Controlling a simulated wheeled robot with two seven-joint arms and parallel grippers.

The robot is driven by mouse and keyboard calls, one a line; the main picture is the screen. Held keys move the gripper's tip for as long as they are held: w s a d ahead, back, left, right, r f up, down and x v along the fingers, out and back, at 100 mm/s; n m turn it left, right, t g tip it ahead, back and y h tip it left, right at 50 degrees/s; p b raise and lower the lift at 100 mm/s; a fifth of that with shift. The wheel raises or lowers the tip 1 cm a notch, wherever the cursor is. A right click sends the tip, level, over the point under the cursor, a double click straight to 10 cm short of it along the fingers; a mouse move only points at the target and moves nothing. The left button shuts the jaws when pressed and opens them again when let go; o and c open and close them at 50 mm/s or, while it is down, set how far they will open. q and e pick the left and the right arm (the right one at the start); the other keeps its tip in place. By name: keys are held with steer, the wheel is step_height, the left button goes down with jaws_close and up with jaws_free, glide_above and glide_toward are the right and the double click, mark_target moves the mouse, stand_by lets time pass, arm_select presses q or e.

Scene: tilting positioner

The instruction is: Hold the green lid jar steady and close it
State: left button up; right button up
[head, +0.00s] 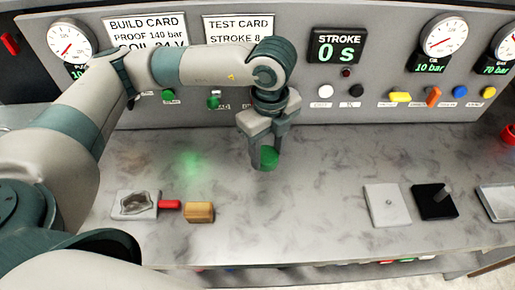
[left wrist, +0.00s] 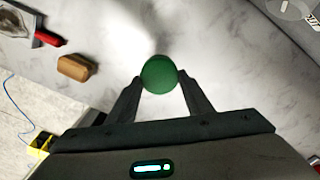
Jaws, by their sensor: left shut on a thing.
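The green lid (head: 268,157) shows between the fingertips of my left gripper (head: 265,155) in the head view, above the middle of the bench. In the left wrist view the round green lid (left wrist: 159,74) sits between the two fingertips (left wrist: 160,82), seen from above. My left gripper is shut on it and points down. The jar's body is hidden by the fingers and lid, and I cannot tell whether it touches the bench. My right gripper is in neither view.
A wooden block (head: 200,212) and a grey plate with a red handle (head: 170,204) lie at the left. A pale plate (head: 387,204) and a black block with a peg (head: 435,201) lie at the right. An instrument panel (head: 300,100) stands behind. The bench centre is clear.

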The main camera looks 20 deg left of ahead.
arm_select(q)
steer(key=shift+s+d+r, duration=0.35)
steer(key=shift+d+r, duration=0.05)
steer(key=shift+d, duration=0.1)
stand_by(0.4)
